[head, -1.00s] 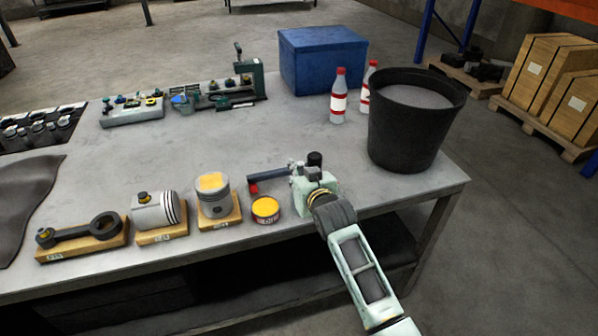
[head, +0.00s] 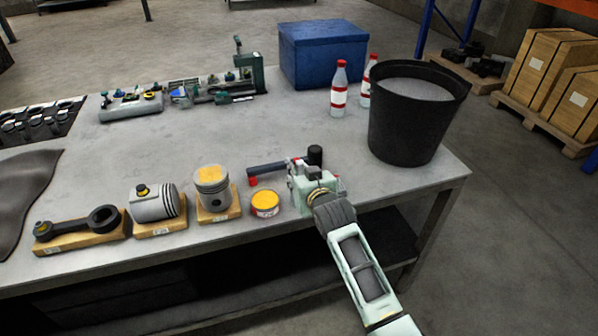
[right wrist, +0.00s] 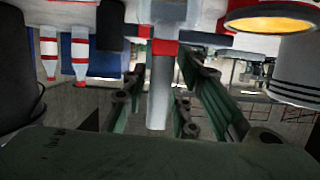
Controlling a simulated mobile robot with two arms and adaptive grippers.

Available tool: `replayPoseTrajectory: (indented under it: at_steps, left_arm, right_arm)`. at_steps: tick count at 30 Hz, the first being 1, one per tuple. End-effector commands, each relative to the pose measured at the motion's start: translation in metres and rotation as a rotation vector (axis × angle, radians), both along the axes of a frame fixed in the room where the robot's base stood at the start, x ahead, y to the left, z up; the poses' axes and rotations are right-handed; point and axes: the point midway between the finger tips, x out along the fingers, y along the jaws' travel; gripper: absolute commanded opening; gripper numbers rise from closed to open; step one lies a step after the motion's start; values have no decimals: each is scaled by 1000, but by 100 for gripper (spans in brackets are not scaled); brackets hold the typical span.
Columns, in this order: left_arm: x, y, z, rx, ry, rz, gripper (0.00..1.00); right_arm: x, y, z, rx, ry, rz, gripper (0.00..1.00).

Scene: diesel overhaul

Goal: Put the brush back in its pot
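A small tin pot (head: 265,204) with a yellow top and a red-and-white label stands near the bench's front edge. It also shows upside down at the top right of the right wrist view (right wrist: 270,20). My right gripper (head: 300,172) is low over the bench, just right of the pot. A dark bar (head: 267,170) with a red end lies left of the gripper, behind the pot. In the right wrist view a pale grey bar (right wrist: 158,100) with a red band stands by the green finger links. I cannot tell whether either is the brush or is held. My left gripper is out of view.
Pistons (head: 154,207) (head: 213,187) and a connecting rod (head: 78,227) stand on wooden blocks left of the pot. A black bucket (head: 412,128), two bottles (head: 339,90) and a blue box (head: 322,60) are behind. The bench middle (head: 180,140) is clear.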

Motion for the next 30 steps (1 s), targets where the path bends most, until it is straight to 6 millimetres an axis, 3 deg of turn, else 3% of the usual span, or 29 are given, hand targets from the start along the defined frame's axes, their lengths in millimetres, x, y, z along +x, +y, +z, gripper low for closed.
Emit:
replayPoseTrajectory:
  at_steps: [3,17,30]
  left_arm:
    - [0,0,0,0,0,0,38]
    - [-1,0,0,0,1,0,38]
    - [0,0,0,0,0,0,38]
  right_arm:
    - [0,0,0,0,0,0,38]
    - [-9,-3,3,1,-2,0,38]
    - [-73,-24,22,0,0,0,38]
